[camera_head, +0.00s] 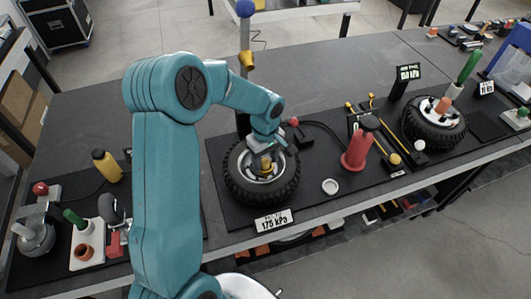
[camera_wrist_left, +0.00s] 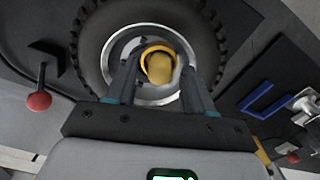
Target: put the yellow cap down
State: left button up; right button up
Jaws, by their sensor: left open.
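The yellow cap (camera_wrist_left: 159,66) shows in the left wrist view, over the hub of a black-tyred wheel (camera_wrist_left: 93,50) with a silver rim. In the head view the cap (camera_head: 266,165) is a small yellow patch at the middle of the wheel (camera_head: 236,182), partly hidden by my gripper. My left gripper (camera_wrist_left: 159,68) is open, one finger on each side of the cap. Gaps seem to show between the fingers and the cap. Whether the cap rests on the hub I cannot tell. My right gripper is not in view.
A sign reading 175 kPa (camera_head: 273,221) stands in front of the wheel. A red pump-like bottle (camera_head: 356,152) and a white ring (camera_head: 330,186) are to its right. A second wheel (camera_head: 434,125) lies farther right. A yellow bottle (camera_head: 106,166) stands left.

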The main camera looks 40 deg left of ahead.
aim_at(266, 160)
pick_arm(q)
notch_tip(266, 160, up, 12)
jog(key=b, duration=0.1)
jog(key=shift+r, duration=0.15)
jog(key=shift+w, duration=0.1)
dwell(0.4)
